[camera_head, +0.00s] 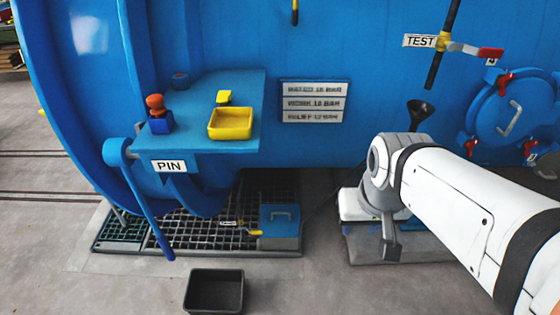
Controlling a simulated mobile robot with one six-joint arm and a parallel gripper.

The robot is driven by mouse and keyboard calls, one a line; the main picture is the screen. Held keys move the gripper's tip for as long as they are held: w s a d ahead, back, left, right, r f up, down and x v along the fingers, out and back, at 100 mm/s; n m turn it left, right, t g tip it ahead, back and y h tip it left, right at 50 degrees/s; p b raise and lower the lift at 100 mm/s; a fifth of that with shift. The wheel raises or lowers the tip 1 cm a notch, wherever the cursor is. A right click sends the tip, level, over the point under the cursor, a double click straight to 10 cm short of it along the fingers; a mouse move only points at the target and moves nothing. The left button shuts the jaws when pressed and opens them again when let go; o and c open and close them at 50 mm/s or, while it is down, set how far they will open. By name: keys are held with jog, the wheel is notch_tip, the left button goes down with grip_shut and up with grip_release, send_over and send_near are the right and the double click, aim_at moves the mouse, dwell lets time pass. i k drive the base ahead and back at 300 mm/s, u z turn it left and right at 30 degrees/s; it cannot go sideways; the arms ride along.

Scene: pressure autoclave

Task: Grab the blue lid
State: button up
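Two blue pieces could be the blue lid, and I cannot tell which is meant. The other is a round blue hatch (505,125) with a light handle and red clamps, on the blue vessel at the right. My gripper (391,248) hangs at the end of my white arm, right of the small cover and left of and below the hatch. It appears apart from both. Its fingers are too small and dark to read.
A dark empty bin (214,291) stands on the floor in front of the grate (180,237). A blue shelf holds a yellow tray (230,124) and a red knob (155,103). A blue lever (150,215) hangs at left. A black funnel (418,112) is behind my wrist.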

aim_at(276, 220)
jog(key=u, duration=2.6)
jog(key=k, duration=1.1)
jog(key=z, duration=1.4)
jog(key=i, duration=1.1)
jog(key=z, duration=0.1)
